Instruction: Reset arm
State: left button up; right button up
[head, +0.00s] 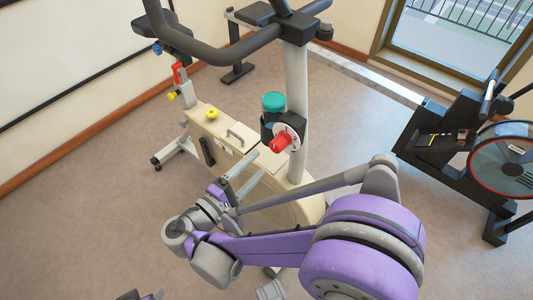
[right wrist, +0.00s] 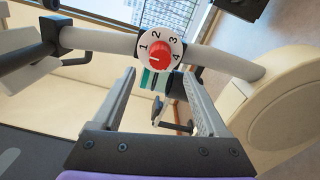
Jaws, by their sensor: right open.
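My right gripper (head: 246,166) is at the end of the purple and grey arm, in front of the exercise bike. In the right wrist view its two grey fingers (right wrist: 158,78) are spread wide with nothing held between them. A red dial knob (head: 281,142) on a white disc faces my right gripper. It also shows in the right wrist view (right wrist: 159,54), beyond the fingertips, with numbers 1 to 4 around it. The knob appears apart from the fingers. Small dark and grey tips at the bottom edge of the head view may be part of my left arm; its jaws are unclear.
The cream exercise bike (head: 220,133) has a pale post and dark handlebars (head: 215,57). A teal-topped bottle (head: 273,102) stands by the post; a small yellow object (head: 212,113) is on the frame. A rowing machine (head: 440,135) stands at right. Floor at left is clear.

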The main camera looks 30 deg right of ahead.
jog(key=shift+v, duration=1.05)
